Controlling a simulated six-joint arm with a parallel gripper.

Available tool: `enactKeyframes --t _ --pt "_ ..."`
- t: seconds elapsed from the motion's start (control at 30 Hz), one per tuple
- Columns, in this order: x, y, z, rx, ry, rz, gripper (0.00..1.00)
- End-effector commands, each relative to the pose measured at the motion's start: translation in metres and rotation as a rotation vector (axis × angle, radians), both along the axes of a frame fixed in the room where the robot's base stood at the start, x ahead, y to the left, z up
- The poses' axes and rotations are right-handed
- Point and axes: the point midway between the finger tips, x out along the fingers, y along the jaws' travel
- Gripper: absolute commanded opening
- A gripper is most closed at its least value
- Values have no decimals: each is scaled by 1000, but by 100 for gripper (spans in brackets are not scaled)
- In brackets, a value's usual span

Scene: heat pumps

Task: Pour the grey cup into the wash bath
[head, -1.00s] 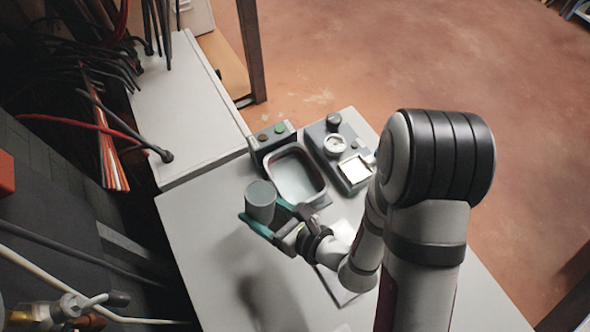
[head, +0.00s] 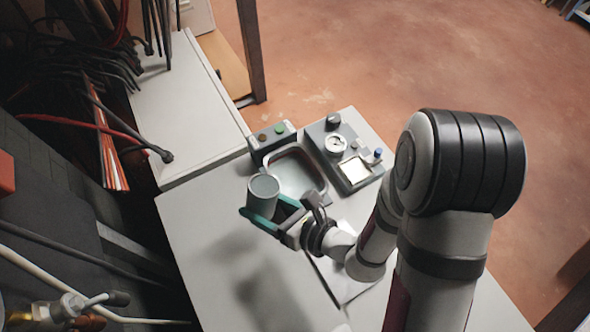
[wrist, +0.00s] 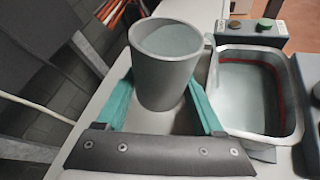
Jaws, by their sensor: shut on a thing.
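The grey cup (head: 263,199) is held upright between the green fingers of my gripper (head: 262,215). In the wrist view the cup (wrist: 163,72) stands between both fingers (wrist: 160,100), with a pale grey surface showing inside its rim. The wash bath (head: 318,187) is a rectangular metal basin just to the right of and behind the cup. In the wrist view the bath (wrist: 298,124) is at the right, with a pale interior and a dark red line along its inner wall. The cup is beside the bath, not over it.
A control box with a green and a brown button (head: 272,136) adjoins the bath's back edge. A grey instrument with a dial (head: 346,155) stands to its right. A flat pale sheet (head: 345,282) lies under my arm. The table's left front (head: 205,240) is clear.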

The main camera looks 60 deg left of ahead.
Motion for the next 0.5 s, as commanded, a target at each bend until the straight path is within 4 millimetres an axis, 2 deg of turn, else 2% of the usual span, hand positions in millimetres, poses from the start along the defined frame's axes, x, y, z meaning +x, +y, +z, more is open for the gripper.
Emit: enactKeyframes --t 0.5 --pt "3 1 4 -22 50 0 0"
